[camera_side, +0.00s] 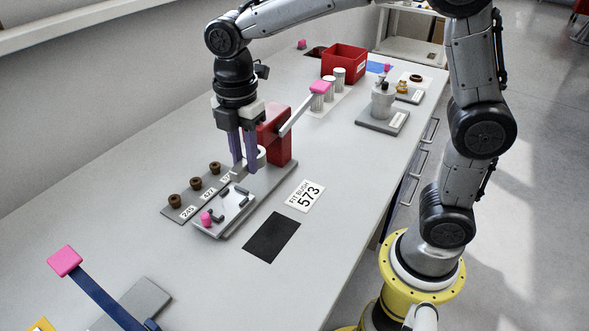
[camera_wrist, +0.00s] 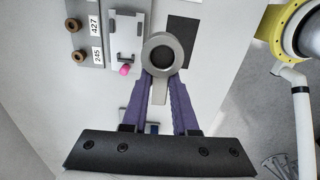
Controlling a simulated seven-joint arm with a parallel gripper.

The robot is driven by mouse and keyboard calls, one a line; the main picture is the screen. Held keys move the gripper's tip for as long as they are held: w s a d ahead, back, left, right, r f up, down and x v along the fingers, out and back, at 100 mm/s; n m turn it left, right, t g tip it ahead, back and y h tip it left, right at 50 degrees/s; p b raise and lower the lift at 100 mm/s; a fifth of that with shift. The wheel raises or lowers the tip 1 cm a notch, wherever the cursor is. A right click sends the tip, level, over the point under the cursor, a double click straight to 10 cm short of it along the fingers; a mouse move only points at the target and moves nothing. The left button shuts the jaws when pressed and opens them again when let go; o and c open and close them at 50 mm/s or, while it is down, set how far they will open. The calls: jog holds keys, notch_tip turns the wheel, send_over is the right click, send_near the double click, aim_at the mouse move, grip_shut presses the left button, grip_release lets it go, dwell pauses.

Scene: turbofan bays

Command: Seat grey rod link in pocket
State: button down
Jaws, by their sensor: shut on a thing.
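My gripper (camera_side: 244,168), with purple fingers, is shut on the grey rod link. In the wrist view the link's big ring (camera_wrist: 163,53) extends beyond the fingertips (camera_wrist: 162,84), and its shank lies between them. In the side view the fingers partly hide the link (camera_side: 261,152). The light-grey fixture plate (camera_side: 212,229) has dark grey blocks around its pocket and a pink knob (camera_side: 206,218); it also shows in the wrist view (camera_wrist: 125,25). In the side view my gripper is above the fixture's far end. Any gap between link and pocket is hard to judge.
A grey strip (camera_side: 175,211) with brown bushes and number labels lies left of the fixture. A red lever press (camera_side: 277,135) stands close behind my gripper. A "FIT BUSH 573" card (camera_side: 305,196) and black mat (camera_side: 271,237) lie flat at right. A blue pink-ended lever (camera_side: 100,285) is in front.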

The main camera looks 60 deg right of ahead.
jog(key=w+f, duration=0.2)
jog(key=w, duration=0.3)
send_over(226, 207)
jog(key=shift+w+f, duration=0.1)
jog(key=shift+f, duration=5.05)
jog(key=shift+f, duration=0.9)
jog(key=c, duration=0.6)
grip_release()
jog(key=shift+o, duration=0.3)
jog(key=shift+f, duration=0.1)
jog(key=o, duration=0.3)
jog(key=shift+o, duration=0.2)
